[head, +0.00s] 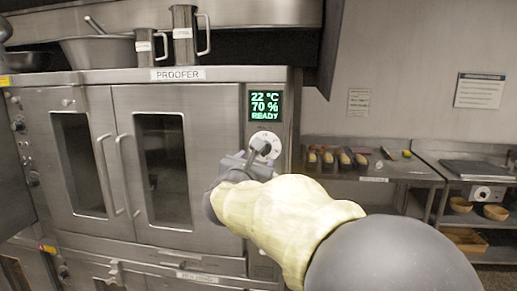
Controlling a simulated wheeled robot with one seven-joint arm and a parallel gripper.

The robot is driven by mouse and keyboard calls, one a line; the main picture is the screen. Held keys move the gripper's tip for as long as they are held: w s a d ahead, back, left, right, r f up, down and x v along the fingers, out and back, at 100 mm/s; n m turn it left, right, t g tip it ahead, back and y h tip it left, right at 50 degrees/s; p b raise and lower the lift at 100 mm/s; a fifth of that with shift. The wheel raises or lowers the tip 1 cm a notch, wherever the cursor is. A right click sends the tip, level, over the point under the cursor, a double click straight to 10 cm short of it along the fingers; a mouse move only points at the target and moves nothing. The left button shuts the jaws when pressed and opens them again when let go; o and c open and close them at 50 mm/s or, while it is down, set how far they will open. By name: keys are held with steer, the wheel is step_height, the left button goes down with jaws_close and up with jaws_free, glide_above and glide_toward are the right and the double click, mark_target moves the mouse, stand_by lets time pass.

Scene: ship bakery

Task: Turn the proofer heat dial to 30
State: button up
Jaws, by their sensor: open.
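The steel proofer (118,79) stands in the middle and left of the head view, labelled PROOFER. Its display (265,105) reads 22 °C, 70 % and READY in green. Below the display is the heat dial (266,136), a white disc with a dark knob; my arm hides part of the area below it. Its scale marks are too small to read. My gripper (247,160) is open, just below and left of the dial's centre. It overlaps the knob's lower edge in the picture; whether it touches the knob I cannot tell.
Two closed proofer doors with handles (128,175) are left of the dial. A mixing bowl (97,52) and steel jugs (184,35) stand on top. A side bench (372,170) with loaves is at right, with another steel counter beyond it.

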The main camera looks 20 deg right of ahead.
steer(key=p+x, duration=0.1)
steer(key=x, duration=0.7)
steer(key=shift+w+d+p, duration=0.2)
steer(key=shift+w+p, duration=0.05)
steer(key=shift+p, duration=0.05)
steer(key=c, duration=1)
